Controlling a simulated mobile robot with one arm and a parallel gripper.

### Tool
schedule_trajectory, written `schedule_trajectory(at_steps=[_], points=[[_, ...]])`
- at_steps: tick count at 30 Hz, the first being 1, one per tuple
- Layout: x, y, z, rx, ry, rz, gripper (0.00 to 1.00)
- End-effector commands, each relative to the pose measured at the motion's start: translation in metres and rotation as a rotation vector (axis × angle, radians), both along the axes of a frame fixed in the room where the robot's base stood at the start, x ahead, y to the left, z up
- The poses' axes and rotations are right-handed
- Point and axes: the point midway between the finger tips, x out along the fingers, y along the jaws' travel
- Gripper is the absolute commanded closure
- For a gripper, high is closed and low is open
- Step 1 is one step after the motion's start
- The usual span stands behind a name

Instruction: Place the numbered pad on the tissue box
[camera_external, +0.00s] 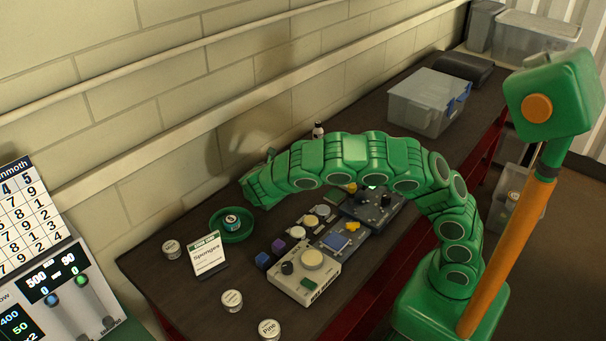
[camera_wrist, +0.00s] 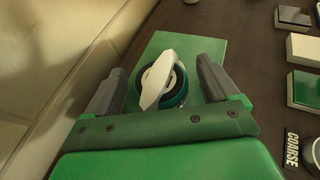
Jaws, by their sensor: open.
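In the wrist view, a green box (camera_wrist: 207,48) with a white tissue (camera_wrist: 157,80) sticking up looks like the tissue box. A round teal-rimmed piece (camera_wrist: 176,98), dark inside, lies at the tissue on the box top; it looks like the numbered pad, but no number is readable. The tissue covers part of it. My gripper (camera_wrist: 161,66) is open, one finger on each side of the tissue and the round piece, with gaps showing.
Coloured blocks, a grey device (camera_external: 305,279) and dark trays fill the bench middle. A clear bin (camera_external: 425,103) stands farther back. The wall runs close behind the bench.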

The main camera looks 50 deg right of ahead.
Motion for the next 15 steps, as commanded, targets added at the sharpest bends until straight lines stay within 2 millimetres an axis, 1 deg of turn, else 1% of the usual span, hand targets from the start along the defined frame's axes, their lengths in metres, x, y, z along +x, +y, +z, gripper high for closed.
schedule_trajectory(at_steps=[5, 15], points=[[-0.007, 0.015, 0.008, 0.001, -0.002, 0.002, 0.12], [-0.033, 0.065, 0.032, 0.0, -0.001, 0.003, 0.12]])
